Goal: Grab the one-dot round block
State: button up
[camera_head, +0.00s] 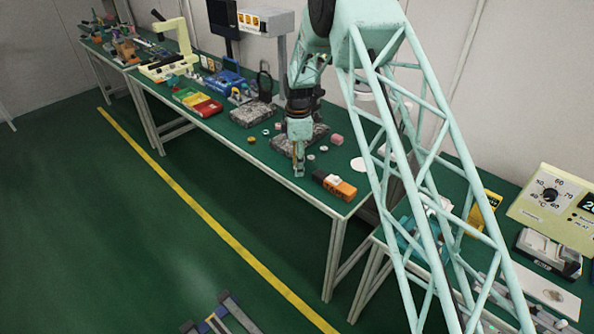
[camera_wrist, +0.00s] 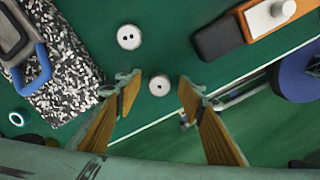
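The one-dot round block (camera_wrist: 159,85) is a small pale disc with a single dark dot on top, lying on the green bench top near its front edge. My gripper (camera_wrist: 160,83) is open, with its orange-padded fingers on either side of the block in the wrist view. I see gaps between the block and both fingertips. In the head view my gripper (camera_head: 299,172) points down low over the bench, and I cannot pick out the one-dot block there. A similar round block with two dots (camera_wrist: 129,37) lies a little farther from the bench edge.
An orange and black box (camera_head: 335,186) stands right of my gripper, and it also shows in the wrist view (camera_wrist: 245,28). A speckled stone slab (camera_wrist: 65,75) lies to the left in the wrist view. Several small discs lie around, including a pink one (camera_head: 337,140).

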jog(key=shift+c, duration=0.7)
jog(key=c, duration=0.8)
jog(key=shift+r, duration=0.2)
jog(key=shift+c, duration=0.2)
jog(key=shift+r+p, duration=0.45)
jog(key=shift+r, duration=1.15)
jog(key=s+d, duration=0.2)
jog(key=s, duration=0.2)
jog(key=s+d+r+p, duration=0.1)
jog(key=s+d, duration=0.1)
jog(key=s, duration=0.3)
jog(key=s+d, duration=0.3)
jog(key=s, duration=0.2)
jog(key=shift+s+d+r, duration=0.1)
jog(key=shift+s+r, duration=0.05)
jog(key=shift+r, duration=0.1)
